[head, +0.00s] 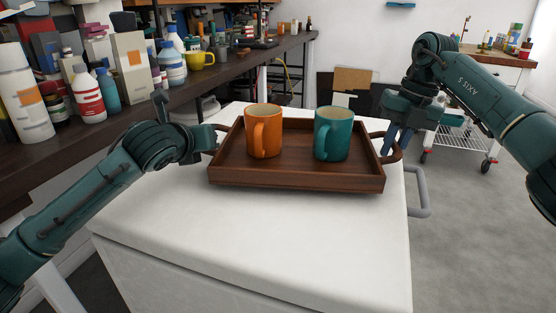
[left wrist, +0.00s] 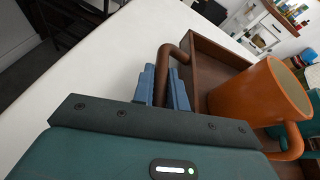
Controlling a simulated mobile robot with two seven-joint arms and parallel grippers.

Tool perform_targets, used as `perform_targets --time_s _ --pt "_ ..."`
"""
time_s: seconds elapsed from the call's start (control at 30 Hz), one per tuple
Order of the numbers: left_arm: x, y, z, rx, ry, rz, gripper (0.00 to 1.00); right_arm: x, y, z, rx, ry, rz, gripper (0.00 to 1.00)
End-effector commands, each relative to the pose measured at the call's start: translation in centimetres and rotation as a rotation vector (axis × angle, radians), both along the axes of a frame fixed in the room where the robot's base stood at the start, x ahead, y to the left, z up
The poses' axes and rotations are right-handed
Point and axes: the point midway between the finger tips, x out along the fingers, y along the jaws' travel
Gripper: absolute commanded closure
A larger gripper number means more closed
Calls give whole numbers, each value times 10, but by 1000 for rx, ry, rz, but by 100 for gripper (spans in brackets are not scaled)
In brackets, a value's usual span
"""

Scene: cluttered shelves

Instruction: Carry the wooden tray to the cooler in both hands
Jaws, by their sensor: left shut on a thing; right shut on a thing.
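The brown wooden tray (head: 300,179) is over the white cooler lid (head: 260,235) in the head view, level or nearly so. I cannot tell whether it touches the lid. An orange mug (head: 263,133) and a teal mug (head: 331,135) stand upright in it, apart from each other. My left gripper (head: 217,137) is at the tray's left handle, its fingertips partly hidden there. In the left wrist view the blue fingers (left wrist: 167,85) are shut around the handle (left wrist: 172,52). My right gripper (head: 393,143) is shut on the right handle (head: 392,157).
A dark shelf counter (head: 140,112) crowded with bottles, boxes and a yellow mug (head: 201,60) runs along the left. The cooler's grey side handle (head: 420,195) juts out on the right. A wheeled cart (head: 465,145) stands behind my right arm. The lid's front is clear.

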Motion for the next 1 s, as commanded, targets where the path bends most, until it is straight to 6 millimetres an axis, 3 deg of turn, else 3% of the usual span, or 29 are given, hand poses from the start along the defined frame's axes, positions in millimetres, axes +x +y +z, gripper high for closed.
perform_targets --time_s 0.23,0.27,0.5,0.77,1.0 --pt "0 0 -16 0 -5 0 100 0 0 -17 1 -2 0 100" --pt "0 1 -16 0 -1 1 84 0 0 -16 0 -1 -1 84" --pt "0 0 -15 0 0 1 64 0 0 -15 0 0 -1 65" --pt "-1 0 -14 0 -1 0 64 0 0 -15 0 0 0 64" --pt "-29 4 -2 3 -3 0 64 0 0 -15 0 0 0 64"
